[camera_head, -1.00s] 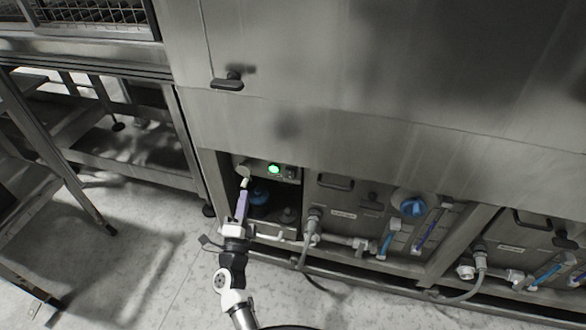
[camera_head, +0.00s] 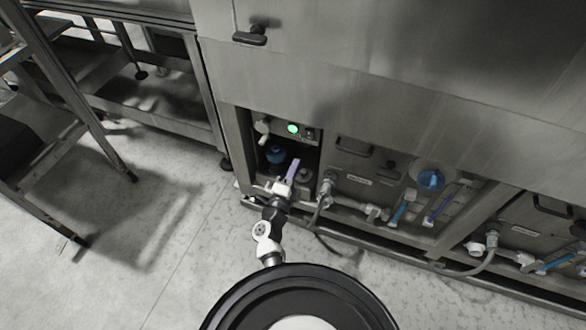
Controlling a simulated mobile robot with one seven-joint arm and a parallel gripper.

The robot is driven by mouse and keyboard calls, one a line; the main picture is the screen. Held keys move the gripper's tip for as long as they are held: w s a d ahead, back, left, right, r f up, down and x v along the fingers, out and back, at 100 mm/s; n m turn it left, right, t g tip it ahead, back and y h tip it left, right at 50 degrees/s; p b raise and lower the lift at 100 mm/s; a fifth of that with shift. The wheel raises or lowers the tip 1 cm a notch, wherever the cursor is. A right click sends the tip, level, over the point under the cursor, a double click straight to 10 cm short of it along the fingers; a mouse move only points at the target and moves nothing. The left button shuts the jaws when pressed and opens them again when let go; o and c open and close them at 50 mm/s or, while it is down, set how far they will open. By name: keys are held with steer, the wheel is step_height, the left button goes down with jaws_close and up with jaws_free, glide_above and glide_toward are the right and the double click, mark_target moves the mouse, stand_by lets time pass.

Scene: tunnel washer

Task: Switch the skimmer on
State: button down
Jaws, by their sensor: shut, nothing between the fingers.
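The skimmer's small control panel (camera_head: 280,133) sits at the top of an open bay low in the machine. My gripper (camera_head: 293,163), with purple fingers, is shut and empty. It is in front of the bay, below the panel in the picture and apart from the knob. Its fingers hide part of the bay's inside.
A blue part (camera_head: 275,154) sits inside the bay. Right of it are grey panels with hoses, a blue round cap (camera_head: 430,180) and blue tubes. A low frame rail (camera_head: 400,240) runs along the bottom. A step ladder (camera_head: 85,130) stands left; floor between is clear.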

mark_target(309, 132)
steer(key=x, duration=1)
steer(key=shift+p, duration=0.35)
steer(key=p, duration=0.2)
steer(key=shift+w+r+g+p, duration=0.1)
steer(key=shift+w+g+p, duration=0.2)
steer(key=shift+s, duration=0.15)
